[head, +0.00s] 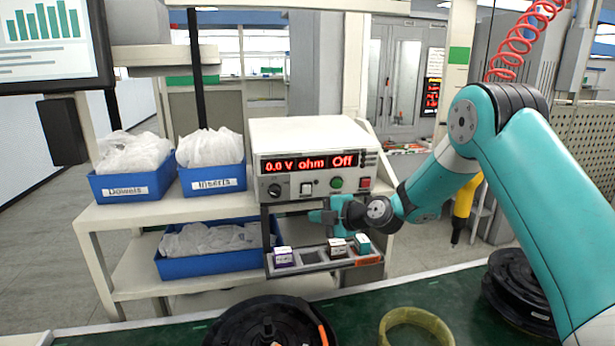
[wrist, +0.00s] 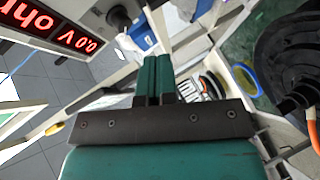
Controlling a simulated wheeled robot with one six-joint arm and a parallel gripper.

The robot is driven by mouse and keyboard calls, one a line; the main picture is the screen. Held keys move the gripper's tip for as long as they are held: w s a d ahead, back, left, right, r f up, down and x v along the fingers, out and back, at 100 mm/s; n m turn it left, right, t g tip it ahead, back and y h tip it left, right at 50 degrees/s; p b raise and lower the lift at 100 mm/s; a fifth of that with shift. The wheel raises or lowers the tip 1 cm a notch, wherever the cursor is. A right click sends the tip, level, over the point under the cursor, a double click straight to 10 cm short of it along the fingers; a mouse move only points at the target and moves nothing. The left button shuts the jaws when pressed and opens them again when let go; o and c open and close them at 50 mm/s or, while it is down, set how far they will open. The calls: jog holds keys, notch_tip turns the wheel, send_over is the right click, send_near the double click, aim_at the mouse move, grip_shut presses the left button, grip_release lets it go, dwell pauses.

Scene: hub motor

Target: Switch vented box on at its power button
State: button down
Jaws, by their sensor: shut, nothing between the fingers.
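The cream box (head: 310,135) stands on the bench shelf in the head view. Its red display (head: 308,163) reads "0,0 V ohm Off". Below the display are a black knob (head: 274,190), a white switch (head: 306,188), a green button (head: 337,183) and a red button (head: 365,183). I cannot tell from any label which is the power button. My gripper (head: 314,216) is shut and empty, in front of and below the controls, with its fingers pointing left. In the wrist view the shut fingers (wrist: 154,60) are beside the box front, and the display (wrist: 50,25) shows at upper left.
Blue bins labelled Dowels (head: 132,184) and Inserts (head: 212,178) stand left of the box. A dark tray (head: 310,266) with small cartons lies below my gripper. A black motor part (head: 270,322) and a yellow ring (head: 417,325) lie on the green surface in front.

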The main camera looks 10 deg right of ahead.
aim_at(307, 189)
jog(key=shift+w+d+f, duration=0.1)
jog(key=shift+w+d, duration=0.15)
jog(key=w+r+p, duration=0.1)
jog(key=w, duration=0.7)
jog(key=shift+w, duration=0.35)
jog(key=shift+r, duration=0.1)
jog(key=shift+w+b, duration=0.35)
jog(key=shift+b, duration=0.3)
dwell(1.5)
jog(key=shift+r, duration=0.1)
